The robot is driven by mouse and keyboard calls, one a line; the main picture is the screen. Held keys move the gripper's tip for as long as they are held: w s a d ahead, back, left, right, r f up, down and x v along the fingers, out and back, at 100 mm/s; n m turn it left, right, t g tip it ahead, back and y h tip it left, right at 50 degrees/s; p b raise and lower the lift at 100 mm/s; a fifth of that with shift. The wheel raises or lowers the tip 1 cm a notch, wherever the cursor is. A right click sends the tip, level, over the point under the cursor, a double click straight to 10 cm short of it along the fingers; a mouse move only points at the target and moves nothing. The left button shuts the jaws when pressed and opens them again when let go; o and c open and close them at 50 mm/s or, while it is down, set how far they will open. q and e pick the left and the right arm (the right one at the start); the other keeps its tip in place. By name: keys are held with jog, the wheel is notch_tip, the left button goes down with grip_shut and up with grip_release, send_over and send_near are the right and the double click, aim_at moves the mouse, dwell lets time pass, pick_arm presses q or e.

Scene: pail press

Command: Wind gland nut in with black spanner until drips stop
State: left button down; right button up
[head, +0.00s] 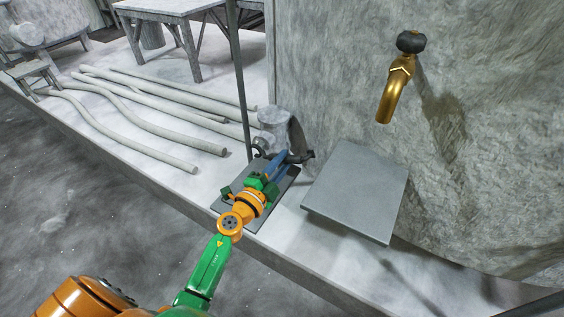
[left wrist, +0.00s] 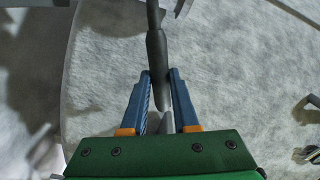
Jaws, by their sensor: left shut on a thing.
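My left gripper (head: 277,163) reaches in over a small dark mat beside the big grey vessel. In the left wrist view its two blue fingers (left wrist: 160,88) are shut on a dark, slim handle, which looks like that of the black spanner (left wrist: 156,48). The handle runs away from the fingers towards the top of the picture. In the head view a dark curved piece (head: 303,157), likely the spanner's far part, shows just past the fingers, next to a grey fitting (head: 274,124). I cannot make out the gland nut or any drips. My right gripper is not in view.
The mat (head: 287,190) lies on a pale ledge. A flat grey slab (head: 358,192) is to its right, under a brass tap (head: 397,88) on the vessel wall (head: 480,150). Several pale poles (head: 150,120) lie to the left. A thin dark post (head: 240,80) stands close behind the gripper.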

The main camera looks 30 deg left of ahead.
pick_arm(q)
jog(key=shift+w, duration=0.15)
jog(key=shift+w, duration=1.05)
